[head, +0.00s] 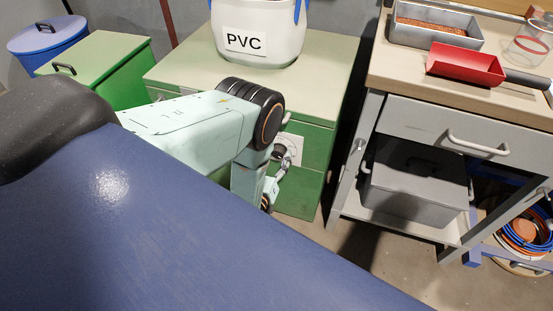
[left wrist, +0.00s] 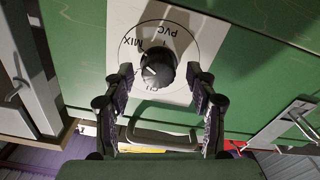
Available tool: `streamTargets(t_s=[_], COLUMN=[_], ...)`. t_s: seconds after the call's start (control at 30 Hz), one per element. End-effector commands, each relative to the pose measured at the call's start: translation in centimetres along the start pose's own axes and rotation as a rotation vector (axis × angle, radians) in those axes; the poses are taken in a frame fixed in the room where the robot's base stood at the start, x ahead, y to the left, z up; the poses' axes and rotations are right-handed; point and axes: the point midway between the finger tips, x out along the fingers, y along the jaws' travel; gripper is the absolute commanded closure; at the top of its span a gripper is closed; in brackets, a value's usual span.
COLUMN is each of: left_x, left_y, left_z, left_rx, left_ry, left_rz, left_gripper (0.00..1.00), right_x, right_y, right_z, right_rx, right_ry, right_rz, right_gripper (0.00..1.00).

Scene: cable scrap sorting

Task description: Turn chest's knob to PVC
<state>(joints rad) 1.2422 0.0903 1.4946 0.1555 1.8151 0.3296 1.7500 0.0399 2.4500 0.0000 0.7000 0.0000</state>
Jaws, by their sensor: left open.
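The green chest (head: 310,150) stands behind my left arm. On its front is a white plate with a round dial and a black knob, which shows in the left wrist view (left wrist: 157,66). The dial reads MIX and PVC upside down in that view; a third label below the knob is mostly hidden. A pale mark shows on the knob's left side, toward neither PVC nor the top. My left gripper (left wrist: 159,74) is open, its fingertips on either side of the knob; I cannot tell whether they touch it. In the head view the left gripper (head: 277,178) is partly hidden. My right gripper is out of view.
A white bucket (head: 258,40) labelled PVC stands on the chest. A drawer handle (left wrist: 160,138) shows beyond the fingers in the left wrist view. A workbench (head: 450,85) with a red scoop (head: 465,64) stands right, across a narrow gap.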

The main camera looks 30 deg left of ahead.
Motion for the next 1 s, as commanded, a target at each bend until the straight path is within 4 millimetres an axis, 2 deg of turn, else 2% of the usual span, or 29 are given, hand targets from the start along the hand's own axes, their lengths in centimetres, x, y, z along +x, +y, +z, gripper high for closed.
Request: streamTargets(t_s=[0.37,1.0], left_x=[0.59,0.54], left_y=[0.28,0.23], left_z=[0.03,0.04], left_rx=[0.0,0.001], left_ry=[-0.001,-0.001], left_rz=[0.001,0.0], left_gripper=[0.44,0.97], right_x=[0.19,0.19], right_y=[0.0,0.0], right_z=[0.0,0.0], right_rx=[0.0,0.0], right_ry=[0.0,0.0], right_rz=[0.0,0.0], right_gripper=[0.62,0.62])
